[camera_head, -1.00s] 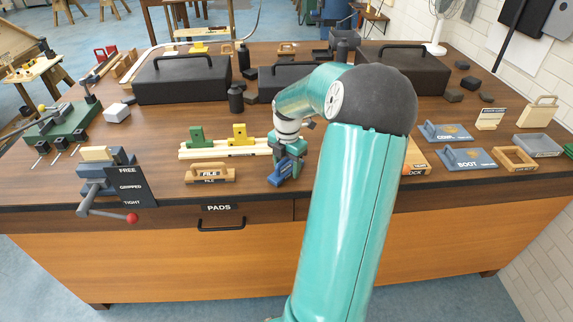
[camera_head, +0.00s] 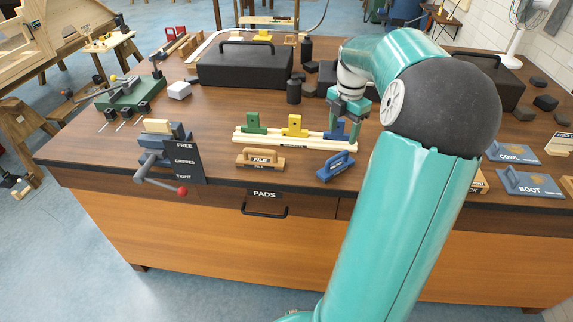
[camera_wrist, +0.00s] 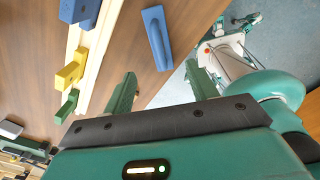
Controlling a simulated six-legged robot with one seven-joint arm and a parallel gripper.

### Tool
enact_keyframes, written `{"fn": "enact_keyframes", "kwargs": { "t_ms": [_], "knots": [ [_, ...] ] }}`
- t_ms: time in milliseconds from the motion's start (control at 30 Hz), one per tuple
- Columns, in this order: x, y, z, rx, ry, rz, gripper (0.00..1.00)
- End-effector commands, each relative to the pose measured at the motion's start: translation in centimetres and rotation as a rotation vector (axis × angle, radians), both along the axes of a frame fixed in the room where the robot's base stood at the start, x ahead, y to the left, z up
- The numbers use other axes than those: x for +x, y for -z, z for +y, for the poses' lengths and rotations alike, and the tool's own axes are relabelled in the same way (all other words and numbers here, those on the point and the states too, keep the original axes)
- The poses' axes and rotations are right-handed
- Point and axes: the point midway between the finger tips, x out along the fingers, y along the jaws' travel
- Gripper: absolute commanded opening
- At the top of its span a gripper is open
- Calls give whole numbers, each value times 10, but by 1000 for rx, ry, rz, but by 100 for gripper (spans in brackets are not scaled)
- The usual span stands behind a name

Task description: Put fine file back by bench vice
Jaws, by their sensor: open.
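A tan block tool labelled FILE (camera_head: 260,160) lies near the bench's front edge, right of the bench vice. A blue handled tool (camera_head: 336,167) lies right of it, with no readable label; I cannot tell which is the fine file. The bench vice (camera_head: 158,145) is grey-blue with wooden jaws, a red-knobbed lever and a panel reading FREE, GRIPPED, TIGHT. My gripper (camera_head: 346,122) is above the bench behind the blue tool, near the rack's right end. In the wrist view my gripper (camera_wrist: 160,70) is open and empty, and the blue tool (camera_wrist: 157,38) lies beyond its fingertips.
A pale rack (camera_head: 270,138) holds green, yellow and blue blocks behind the tools. A black case (camera_head: 245,65) and dark bottles stand farther back. A green fixture (camera_head: 130,98) stands left. COWL and BOOT blocks (camera_head: 530,184) lie right. The PADS drawer (camera_head: 264,205) is below the edge.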

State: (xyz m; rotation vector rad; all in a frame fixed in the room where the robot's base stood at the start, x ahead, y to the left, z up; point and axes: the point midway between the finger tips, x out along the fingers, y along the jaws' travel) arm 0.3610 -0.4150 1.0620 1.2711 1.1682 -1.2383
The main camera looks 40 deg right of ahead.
Motion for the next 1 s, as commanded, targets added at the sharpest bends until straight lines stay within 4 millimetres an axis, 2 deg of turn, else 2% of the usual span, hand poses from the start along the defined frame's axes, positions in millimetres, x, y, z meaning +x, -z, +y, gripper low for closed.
{"fn": "enact_keyframes", "kwargs": {
  "t_ms": [133, 233, 367, 400, 500, 733, 1000],
  "knots": [
    [6, -3, 11, -10, 17, 4, 58],
    [18, -10, 40, -40, 77, 11, 58],
    [35, -25, 100, -102, 225, -1, 58],
    [38, -30, 121, -120, 279, -14, 58],
    [40, -40, 168, -153, 419, -59, 58],
    [22, -59, 267, -144, 745, -215, 58],
    [-25, -63, 358, 61, 1128, -381, 58]
  ]
}}
